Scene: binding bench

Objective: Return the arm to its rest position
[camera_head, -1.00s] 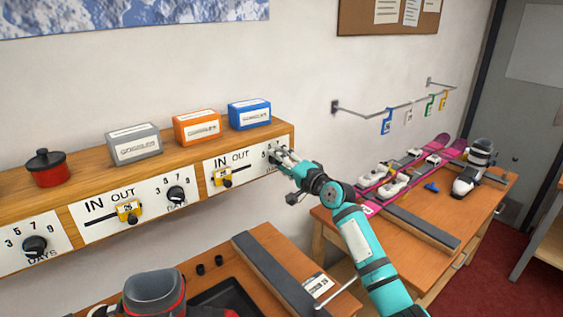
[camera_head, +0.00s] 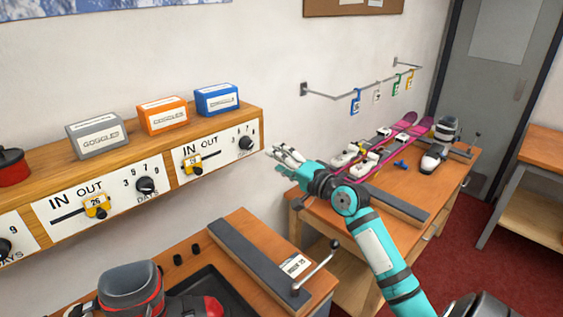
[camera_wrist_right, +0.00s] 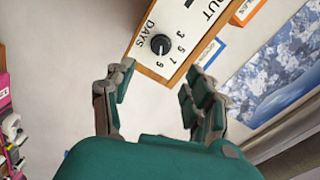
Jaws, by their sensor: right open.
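My right arm, teal with dark joints, reaches up from the bottom right in the head view. Its gripper (camera_head: 279,160) is open and empty, just right of the shelf's end and in front of the white wall. In the right wrist view my right gripper (camera_wrist_right: 157,82) has its fingers spread, with nothing between them. The rightmost days dial (camera_head: 246,143) is left of the fingers and apart from them. It also shows beyond the fingers in the wrist view (camera_wrist_right: 160,44). My left gripper is not in view.
The wooden shelf (camera_head: 120,166) holds grey (camera_head: 97,136), orange (camera_head: 163,115) and blue (camera_head: 216,99) boxes. Another boot (camera_head: 130,288) stands at front left.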

